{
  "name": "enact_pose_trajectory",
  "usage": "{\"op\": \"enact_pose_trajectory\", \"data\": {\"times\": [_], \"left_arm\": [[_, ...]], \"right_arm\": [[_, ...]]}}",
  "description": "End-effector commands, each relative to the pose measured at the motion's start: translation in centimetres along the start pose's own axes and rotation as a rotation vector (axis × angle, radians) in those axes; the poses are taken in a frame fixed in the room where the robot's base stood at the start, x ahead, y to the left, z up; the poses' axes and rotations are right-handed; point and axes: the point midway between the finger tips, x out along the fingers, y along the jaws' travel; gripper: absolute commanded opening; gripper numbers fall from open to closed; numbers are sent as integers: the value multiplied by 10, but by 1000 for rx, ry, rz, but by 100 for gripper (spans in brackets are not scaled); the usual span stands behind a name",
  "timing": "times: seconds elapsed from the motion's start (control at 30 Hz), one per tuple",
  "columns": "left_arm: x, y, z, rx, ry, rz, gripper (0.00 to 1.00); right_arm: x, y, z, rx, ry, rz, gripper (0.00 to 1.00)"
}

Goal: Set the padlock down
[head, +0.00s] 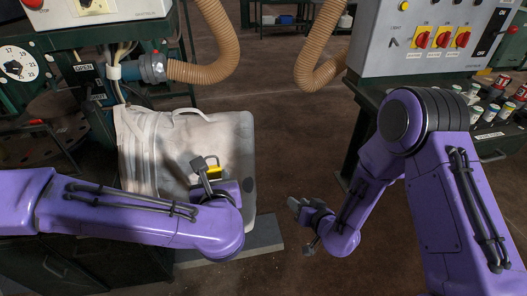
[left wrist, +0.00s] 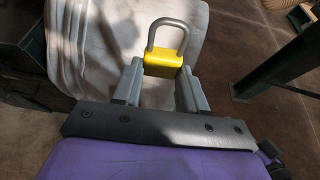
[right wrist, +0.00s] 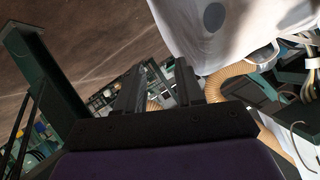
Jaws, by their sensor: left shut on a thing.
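The padlock (head: 214,171) has a yellow body and a grey U-shaped shackle. My left gripper (head: 206,172) is shut on its body, in front of the white bulk bag (head: 233,135). In the left wrist view the padlock (left wrist: 163,66) sits between the fingertips (left wrist: 160,82), shackle pointing away from the gripper. I cannot tell whether the shackle is locked. My right gripper (head: 304,212) is apart from the bag, to its right. The right wrist view shows its two fingers (right wrist: 158,85) spread with nothing between them.
A grey control cabinet (head: 420,45) stands on a dark green bench at the right, with several small containers (head: 490,110) beside it. A ribbed tan hose (head: 215,70) and a blue pipe fitting (head: 152,69) are at the left. Brown floor (head: 290,150) lies open between.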

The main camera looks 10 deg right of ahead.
Motion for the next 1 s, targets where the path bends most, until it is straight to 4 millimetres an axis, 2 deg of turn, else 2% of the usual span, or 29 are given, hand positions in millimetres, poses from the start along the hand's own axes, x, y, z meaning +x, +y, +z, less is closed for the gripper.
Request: {"op": "enact_pose_trajectory", "data": {"times": [0.03,0.1,0.2,0.3,0.4,0.5,0.7,0.87,1.0], "left_arm": [[0,0,0,0,0,0,0],[0,0,0,0,0,0,0],[0,0,0,0,0,0,0],[0,0,0,0,0,0,0],[0,0,0,0,-1,0,0],[0,0,0,0,-1,0,0],[0,0,0,0,-1,0,0],[0,0,0,0,-1,0,0],[0,0,0,0,-1,0,0]], "right_arm": [[9,-20,-29,-37,57,-94,37],[16,-53,-66,-109,131,-246,37],[14,-102,-118,-241,235,-483,37],[-3,-147,-157,-401,314,-722,37],[-26,-178,-177,-567,352,-941,37],[-47,-193,-178,-711,340,-1123,37],[-71,-195,-156,-868,249,-1347,37],[-78,-200,-148,-874,226,-1399,37],[-73,-221,-139,-874,226,-1400,37]]}}
